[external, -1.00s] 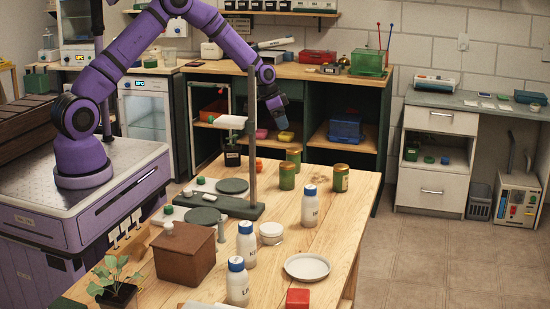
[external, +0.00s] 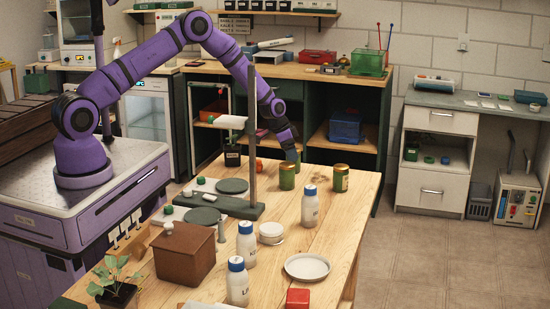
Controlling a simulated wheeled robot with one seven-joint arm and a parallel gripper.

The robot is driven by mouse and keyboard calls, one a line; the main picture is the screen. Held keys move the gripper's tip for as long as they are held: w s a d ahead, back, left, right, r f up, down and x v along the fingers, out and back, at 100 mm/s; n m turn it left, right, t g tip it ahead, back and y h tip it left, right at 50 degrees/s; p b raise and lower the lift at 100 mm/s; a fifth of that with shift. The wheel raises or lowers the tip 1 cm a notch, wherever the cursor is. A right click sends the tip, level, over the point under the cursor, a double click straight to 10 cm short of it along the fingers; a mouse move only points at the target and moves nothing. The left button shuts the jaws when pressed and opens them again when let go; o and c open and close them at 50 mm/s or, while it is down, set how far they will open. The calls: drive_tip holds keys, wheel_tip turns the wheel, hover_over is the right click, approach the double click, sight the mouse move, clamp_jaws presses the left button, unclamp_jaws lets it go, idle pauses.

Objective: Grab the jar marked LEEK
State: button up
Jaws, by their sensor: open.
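Two green jars with gold lids show on the wooden table: one at the left (external: 287,176) and one at the right (external: 340,178). A third such jar, behind the left one, is now mostly hidden by my gripper (external: 292,156). White bottles with blue caps stand nearer the camera: one at the right (external: 310,208), one in the middle (external: 246,243) and one in front (external: 237,284). I cannot read LEEK on any label for sure. My gripper is open, pointing down by the hidden jar, just behind the left jar; its contact is unclear.
A stand with a dark base (external: 225,207) and tall post is left of the jars. A brown box (external: 184,255), a white round tub (external: 271,234), a white dish (external: 307,267) and a red block (external: 297,298) are nearer. The table's right side is fairly clear.

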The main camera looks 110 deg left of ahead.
drive_tip(key=shift+x, duration=1)
drive_tip(key=c, duration=1.1)
